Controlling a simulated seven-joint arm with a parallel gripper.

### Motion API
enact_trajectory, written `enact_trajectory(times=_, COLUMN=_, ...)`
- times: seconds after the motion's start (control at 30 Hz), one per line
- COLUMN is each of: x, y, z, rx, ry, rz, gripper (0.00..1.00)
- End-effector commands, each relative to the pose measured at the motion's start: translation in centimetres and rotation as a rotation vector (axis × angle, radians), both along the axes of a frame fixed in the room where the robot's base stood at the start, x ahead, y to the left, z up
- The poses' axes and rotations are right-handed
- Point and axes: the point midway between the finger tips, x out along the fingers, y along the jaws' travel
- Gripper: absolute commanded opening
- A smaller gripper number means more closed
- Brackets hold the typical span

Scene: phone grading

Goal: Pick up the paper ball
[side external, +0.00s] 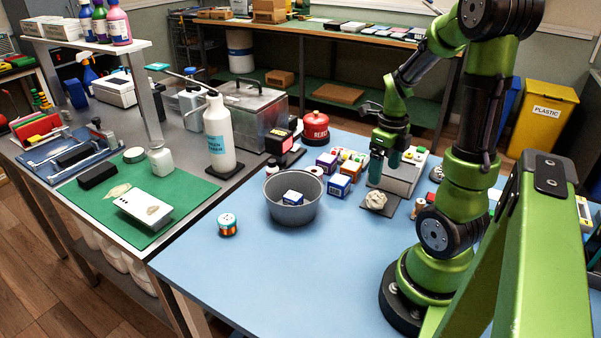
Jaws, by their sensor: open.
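The paper ball (377,200) is a small crumpled off-white lump. It sits on a dark square pad or tile on the blue table (290,270), left of my arm's base. My gripper (383,178) is green and points down, open, just above the paper ball and a little behind or over it. A gap shows between the fingertips and the ball in this view; the exact depth offset is hard to tell. Nothing shows between the fingers.
A grey bowl (270,205) holding a blue-and-white box stands left of the ball. Small boxes (339,186), a grey device (408,172) and a red container (315,130) crowd behind. The table's front is clear.

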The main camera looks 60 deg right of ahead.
Motion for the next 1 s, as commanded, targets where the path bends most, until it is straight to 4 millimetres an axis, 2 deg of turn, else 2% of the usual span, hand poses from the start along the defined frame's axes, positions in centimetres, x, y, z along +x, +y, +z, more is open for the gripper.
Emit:
enact_trajectory(times=0.03, x=-0.2, y=0.1, z=-1.1, rx=0.004, ry=0.006, rz=-0.002, gripper=0.84)
enact_trajectory(times=0.13, x=-0.1, y=0.1, z=-2.7, rx=0.003, ry=0.004, rz=-0.001, gripper=0.84)
enact_trajectory(times=0.37, x=0.0, y=0.1, z=-4.3, rx=0.001, ry=0.001, rz=-0.001, gripper=0.84)
enact_trajectory(times=0.7, x=0.3, y=0.5, z=-8.7, rx=0.001, ry=0.002, rz=-0.003, gripper=0.84)
enact_trajectory(times=1.0, x=0.4, y=0.5, z=-9.1, rx=0.000, ry=-0.001, rz=0.001, gripper=0.82)
